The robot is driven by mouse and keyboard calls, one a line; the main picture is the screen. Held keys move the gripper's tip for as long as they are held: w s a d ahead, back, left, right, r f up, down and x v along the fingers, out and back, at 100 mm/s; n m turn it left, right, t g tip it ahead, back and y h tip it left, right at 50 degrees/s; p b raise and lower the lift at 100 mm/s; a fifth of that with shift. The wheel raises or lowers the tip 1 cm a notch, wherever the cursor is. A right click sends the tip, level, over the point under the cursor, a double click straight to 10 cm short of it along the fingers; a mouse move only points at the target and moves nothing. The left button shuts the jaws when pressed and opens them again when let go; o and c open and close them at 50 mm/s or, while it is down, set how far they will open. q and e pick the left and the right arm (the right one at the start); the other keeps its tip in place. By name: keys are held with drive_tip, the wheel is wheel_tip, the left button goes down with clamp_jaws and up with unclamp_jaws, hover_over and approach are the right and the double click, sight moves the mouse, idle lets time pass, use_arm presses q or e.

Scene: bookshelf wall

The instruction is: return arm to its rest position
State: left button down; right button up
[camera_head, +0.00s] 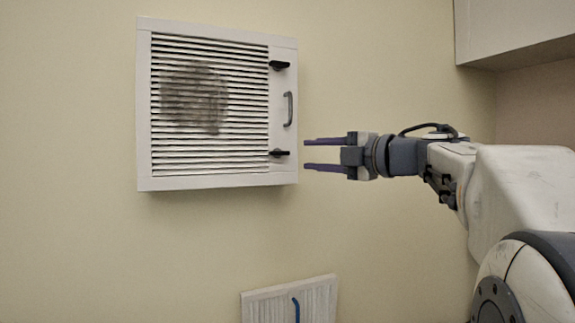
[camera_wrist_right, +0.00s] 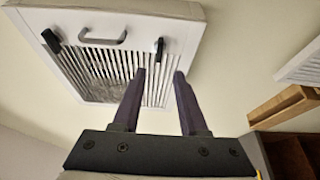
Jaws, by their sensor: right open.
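My right gripper (camera_head: 322,154) is open and empty, reaching in from the right in the head view. Its two purple fingers point left, just right of the lower part of a white louvered wall vent (camera_head: 145,110). A gap of wall appears between the fingertips and the vent's edge in the picture; exact depth is hard to tell. The right wrist view shows the open fingers (camera_wrist_right: 158,76) with the vent (camera_wrist_right: 185,12) beyond them. My left gripper is not in view.
The vent has a grey handle (camera_head: 289,109), an upper black latch (camera_head: 279,65) and a lower black latch (camera_head: 279,153). A white panel with a blue handle (camera_head: 296,308) is below. A white cabinet (camera_head: 510,28) hangs at upper right. The wall between is bare.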

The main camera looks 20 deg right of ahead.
drive_tip(key=shift+v, duration=0.8)
drive_tip(key=w+a+f+m+t+h+b, duration=0.3)
drive_tip(key=w+a+f+m, duration=0.35)
drive_tip(key=f+m, duration=0.2)
drive_tip(key=s+a+f+m+g+h+b, duration=0.1)
drive_tip(key=s+a+f+m+g, duration=0.25)
drive_tip(key=f, duration=0.75)
drive_tip(key=s+a+f+m+g+h+b, duration=0.15)
drive_tip(key=a+f+m+g, duration=0.35)
drive_tip(key=f, duration=0.6)
drive_tip(key=s+a+f+g+b, duration=0.1)
drive_tip(key=s+a+f+g, duration=0.4)
drive_tip(key=s+f, duration=0.75)
drive_tip(key=s+a+f+g, duration=0.1)
drive_tip(key=s+f+g, duration=0.2)
drive_tip(key=s+f, duration=0.2)
drive_tip(key=s+a+f+n+g+b, duration=0.1)
drive_tip(key=s+f+g, duration=0.2)
drive_tip(key=s, duration=0.8)
wheel_tip(320, 180, down, 2)
drive_tip(key=shift+a+h, duration=0.2)
drive_tip(key=shift+h, duration=0.25)
